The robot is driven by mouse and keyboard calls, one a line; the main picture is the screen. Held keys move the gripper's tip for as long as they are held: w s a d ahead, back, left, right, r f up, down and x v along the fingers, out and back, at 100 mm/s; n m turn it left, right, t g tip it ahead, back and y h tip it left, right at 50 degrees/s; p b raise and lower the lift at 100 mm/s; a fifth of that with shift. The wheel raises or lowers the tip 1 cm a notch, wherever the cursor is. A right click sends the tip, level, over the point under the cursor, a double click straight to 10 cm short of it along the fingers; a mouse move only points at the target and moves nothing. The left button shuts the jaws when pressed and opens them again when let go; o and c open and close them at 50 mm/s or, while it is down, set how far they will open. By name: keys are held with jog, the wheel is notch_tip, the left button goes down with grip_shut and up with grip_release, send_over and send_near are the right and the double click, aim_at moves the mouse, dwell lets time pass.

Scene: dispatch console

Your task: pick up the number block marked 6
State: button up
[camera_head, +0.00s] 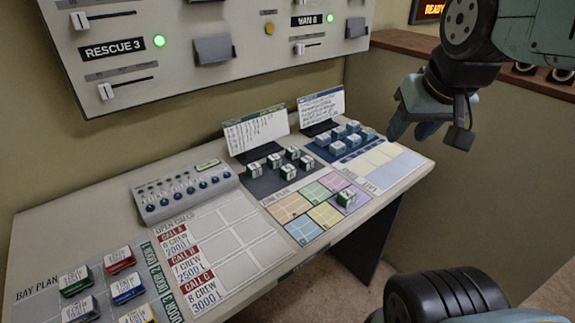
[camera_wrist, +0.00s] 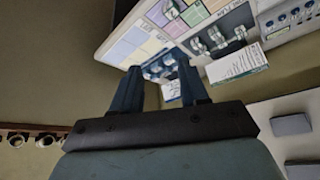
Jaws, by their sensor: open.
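Small white-topped blocks with green sides (camera_head: 291,153) sit on a dark mat in the middle of the console; they also show in the wrist view (camera_wrist: 218,40). Blue blocks (camera_head: 338,148) sit on a blue mat to their right. One green-sided block (camera_head: 346,199) stands apart on the coloured grid. The marks are too small to read, so I cannot tell which block is the 6. My gripper (camera_head: 411,131) is open and empty, above and to the right of the blue blocks. Its two fingers also show in the wrist view (camera_wrist: 160,66), apart from the blocks.
Two upright cards (camera_head: 257,130) stand behind the blocks. A grey switch box (camera_head: 185,190) and coloured bay blocks (camera_head: 120,260) lie to the left. A wall panel (camera_head: 215,50) with sliders hangs above. A partition with a wooden ledge (camera_head: 405,43) stands at the right.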

jog(key=o, duration=0.3)
jog(key=shift+w+a+f, duration=0.1)
jog(key=shift+w, duration=0.15)
jog(key=shift+o, duration=0.6)
jog(key=w+a+f+n+g+h, duration=0.2)
jog(key=w+a+f+n+g, duration=0.1)
jog(key=w+n, duration=0.3)
jog(key=shift+w+a+f+n+g+h, duration=0.3)
jog(key=shift+w+f+h, duration=0.1)
jog(key=shift+w+f, duration=0.15)
jog(key=n+t+h, duration=0.5)
jog(key=n+h, duration=0.3)
jog(key=n, duration=1)
send_near(285, 169)
jog(key=v, duration=0.2)
jog(key=shift+s+a, duration=0.15)
jog(key=shift+a, duration=0.25)
jog(key=shift+f+t, duration=0.1)
jog(key=shift+t, duration=0.3)
jog(key=x, duration=0.7)
jog(key=shift+d, duration=0.25)
jog(key=shift+s+x, duration=0.2)
jog(key=shift+x, duration=2.85)
